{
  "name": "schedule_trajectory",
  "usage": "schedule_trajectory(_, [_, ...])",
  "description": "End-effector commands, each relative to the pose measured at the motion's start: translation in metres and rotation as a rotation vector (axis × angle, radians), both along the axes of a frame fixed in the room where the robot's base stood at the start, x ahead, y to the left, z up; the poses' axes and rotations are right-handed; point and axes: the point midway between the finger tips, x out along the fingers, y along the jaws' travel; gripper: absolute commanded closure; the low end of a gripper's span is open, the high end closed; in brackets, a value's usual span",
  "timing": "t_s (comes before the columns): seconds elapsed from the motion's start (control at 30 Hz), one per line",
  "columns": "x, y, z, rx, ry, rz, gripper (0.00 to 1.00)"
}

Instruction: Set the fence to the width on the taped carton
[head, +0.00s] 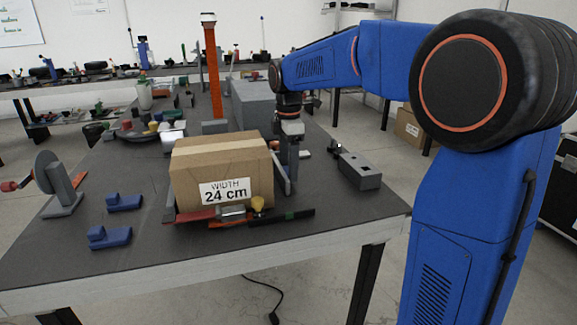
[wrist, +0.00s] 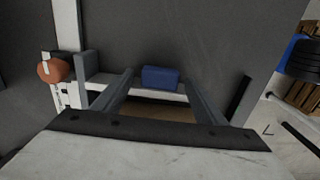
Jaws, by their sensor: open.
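A brown taped carton (head: 221,174) stands on the table, with a white label (head: 224,191) reading "WIDTH 24 cm" on its front. Along its front lie a red strip (head: 190,215), a small grey block (head: 232,212), a yellow knob (head: 257,204) and a dark bar with a green mark (head: 291,216). A grey upright plate (head: 281,174), perhaps the fence, stands at the carton's right side. My gripper (head: 291,165) is down beside the carton's right side. In the wrist view its fingers (wrist: 158,88) are apart, with a blue block (wrist: 160,77) showing between them.
Blue blocks (head: 124,203) and a grey stand with a disc (head: 59,187) are left of the carton. A grey box (head: 359,171) lies to the right. A tall orange column (head: 213,75) stands behind. The wrist view shows an orange knob (wrist: 53,70) at left.

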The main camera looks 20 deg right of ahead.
Motion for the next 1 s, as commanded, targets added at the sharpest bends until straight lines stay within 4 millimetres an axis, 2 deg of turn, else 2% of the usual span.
schedule_trajectory(0.33, [0.000, 0.000, -0.004, 0.000, -0.001, 0.000, 0.34])
schedule_trajectory(0.37, [0.000, 0.000, -0.004, 0.000, -0.001, 0.000, 0.37])
schedule_trajectory(0.6, [0.000, 0.000, -0.004, 0.000, -0.001, 0.000, 0.94])
schedule_trajectory(0.77, [0.000, 0.005, -0.004, 0.000, -0.001, 0.001, 0.93])
schedule_trajectory(1.0, [0.000, 0.032, -0.004, 0.000, -0.001, 0.004, 0.93])
